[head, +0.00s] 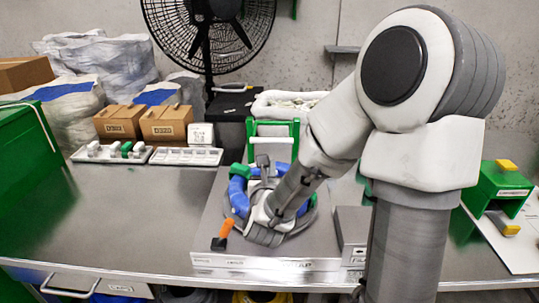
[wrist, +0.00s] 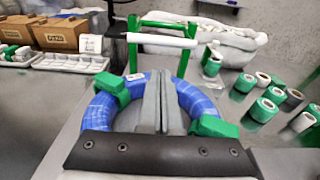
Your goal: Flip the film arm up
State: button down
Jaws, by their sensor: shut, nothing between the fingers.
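A green frame carrying a white roll, which looks like the film arm (head: 272,124), stands at the back of the grey wrapping station (head: 212,200). In the wrist view the film arm (wrist: 187,60) is upright ahead of my fingers, with the white roll (wrist: 162,40) across it. A blue cable coil (head: 238,194) with green clips lies on the station, and it shows on both sides of my fingers in the wrist view (wrist: 102,108). My gripper (wrist: 159,75) is shut and empty, pointing toward the frame. In the head view my wrist hides much of the coil.
An orange-tipped lever (head: 222,234) stands at the station's front left. White trays (head: 187,156) and cardboard boxes (head: 166,123) are at the back left. Several green and white rolls (wrist: 263,108) stand to the right in the wrist view. The table's left middle is clear.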

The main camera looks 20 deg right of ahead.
jog(key=shift+d, duration=0.1)
dwell(0.3)
jog(key=b+x, duration=0.2)
jog(key=x, duration=0.8)
jog(key=shift+r, duration=0.1)
jog(key=shift+s+r+g+p, duration=0.1)
jog(key=shift+r+g+p, duration=0.4)
jog(key=shift+p, duration=0.6)
